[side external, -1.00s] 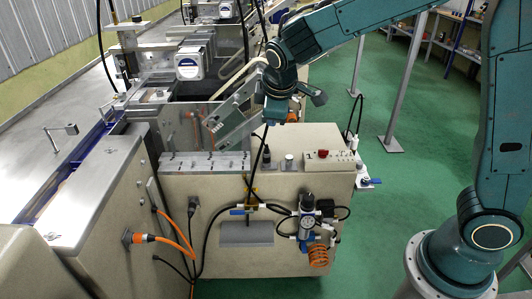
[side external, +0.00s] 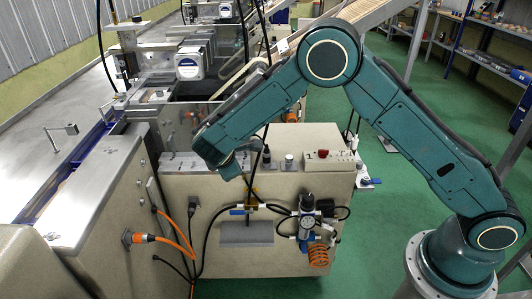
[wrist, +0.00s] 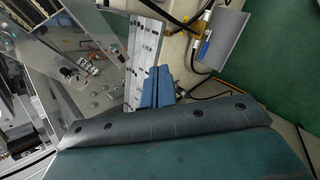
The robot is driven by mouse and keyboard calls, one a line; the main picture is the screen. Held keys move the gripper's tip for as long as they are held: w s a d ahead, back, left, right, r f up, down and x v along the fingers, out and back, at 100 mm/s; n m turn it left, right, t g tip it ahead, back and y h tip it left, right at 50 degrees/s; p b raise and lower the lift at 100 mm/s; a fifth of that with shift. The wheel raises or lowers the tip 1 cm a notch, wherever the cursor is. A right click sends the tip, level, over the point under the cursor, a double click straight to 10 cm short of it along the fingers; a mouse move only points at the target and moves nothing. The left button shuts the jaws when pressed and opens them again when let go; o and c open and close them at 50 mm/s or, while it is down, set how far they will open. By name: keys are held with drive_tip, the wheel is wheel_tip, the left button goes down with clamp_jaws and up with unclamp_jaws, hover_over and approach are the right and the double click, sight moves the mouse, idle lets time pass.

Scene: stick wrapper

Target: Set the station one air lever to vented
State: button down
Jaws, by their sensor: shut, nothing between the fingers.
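A blue-handled air lever (side external: 241,210) on a brass valve sits on the front of the cream cabinet, above a grey plate. Its handle lies roughly level. It also shows at the top of the wrist view (wrist: 202,48), beside the grey plate. A second blue lever (side external: 370,181) is at the cabinet's right side. I cannot read which one is station one. My gripper (wrist: 157,72) shows in the wrist view as two blue-grey fingers, shut and empty, apart from the front lever. In the side view my wrist hangs above and left of that lever, and the fingers are mostly hidden.
The air regulator (side external: 308,220) with its orange coil (side external: 318,256) is right of the front lever. The red-button box (side external: 330,157) stands on the cabinet top. Green floor is free in front.

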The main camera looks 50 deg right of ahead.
drive_tip(key=a+f+n+t+h, duration=0.1)
drive_tip(key=a+f+n, duration=0.15)
drive_tip(key=f, duration=0.45)
drive_tip(key=a+f+n+t+h, duration=0.15)
drive_tip(key=f+n, duration=0.25)
drive_tip(key=f, duration=0.4)
drive_tip(key=n+t, duration=0.2)
drive_tip(key=n, duration=0.4)
approach(237, 213)
wheel_tip(237, 213, down, 5)
drive_tip(key=a, duration=0.2)
drive_tip(key=shift+s+f+n+h, duration=0.4)
drive_tip(key=shift+s+f, duration=0.3)
drive_tip(key=shift+f, duration=0.2)
drive_tip(key=shift+d, duration=0.1)
drive_tip(key=x, duration=0.8)
drive_tip(key=shift+w+d, duration=0.15)
drive_tip(key=shift+w, duration=0.1)
drive_tip(key=shift+w+d+f, duration=0.25)
drive_tip(key=shift+w+d, duration=0.15)
drive_tip(key=shift+w+r, duration=0.1)
drive_tip(key=shift+w, duration=0.05)
drive_tip(key=shift+r, duration=1.9)
